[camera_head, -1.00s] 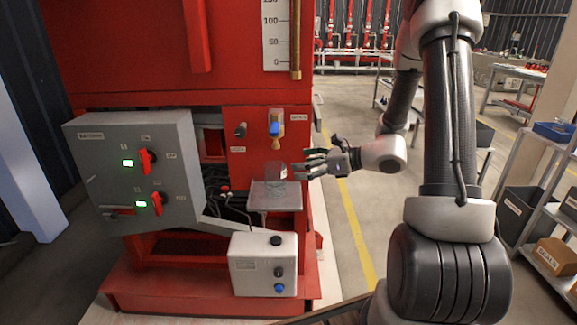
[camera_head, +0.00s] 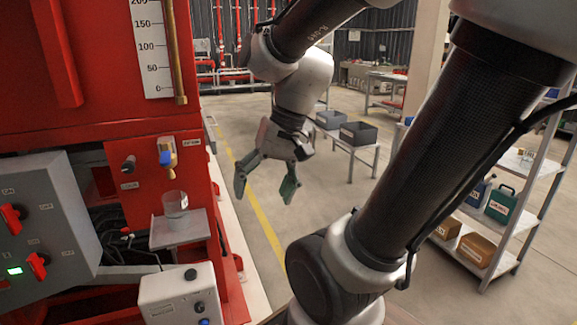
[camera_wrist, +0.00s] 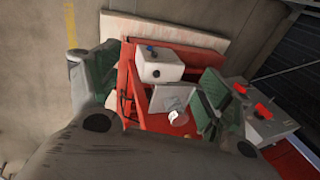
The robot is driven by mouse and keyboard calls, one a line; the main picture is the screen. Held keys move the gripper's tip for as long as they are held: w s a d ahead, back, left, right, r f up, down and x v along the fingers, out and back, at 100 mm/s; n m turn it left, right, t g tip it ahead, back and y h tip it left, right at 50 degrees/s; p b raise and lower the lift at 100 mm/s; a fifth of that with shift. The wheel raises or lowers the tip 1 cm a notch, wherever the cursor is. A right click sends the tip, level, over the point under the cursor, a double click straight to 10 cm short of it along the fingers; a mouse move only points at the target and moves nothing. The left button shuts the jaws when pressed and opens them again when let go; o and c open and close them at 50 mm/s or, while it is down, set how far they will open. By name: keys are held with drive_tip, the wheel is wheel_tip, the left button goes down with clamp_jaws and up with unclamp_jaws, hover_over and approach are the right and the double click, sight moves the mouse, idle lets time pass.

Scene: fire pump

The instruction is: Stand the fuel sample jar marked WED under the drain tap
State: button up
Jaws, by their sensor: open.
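A clear glass jar (camera_head: 175,203) stands upright on a small grey shelf (camera_head: 180,233) on the side of the red pump unit. The drain tap with a blue handle (camera_head: 166,157) is on the red panel just above the jar. The jar has a pale label band; I cannot read its marking. The jar also shows in the wrist view (camera_wrist: 178,117) on its shelf. My gripper (camera_head: 267,195) is open and empty, pointing down to the right of the shelf, apart from the jar. In the wrist view its green-padded fingers are spread wide.
A grey control box (camera_head: 45,225) with red switches is at left. A white box (camera_head: 180,295) sits below the shelf. A storage rack (camera_head: 500,215) with a green can (camera_head: 501,204) and cartons stands at right. Grey bins (camera_head: 358,133) rest on a table behind.

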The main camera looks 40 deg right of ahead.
drive_tip(key=s+d+r+n+t+h, duration=0.2)
drive_tip(key=d+r+n+h, duration=0.1)
drive_tip(key=d+r+n, duration=0.1)
drive_tip(key=shift+d, duration=0.5)
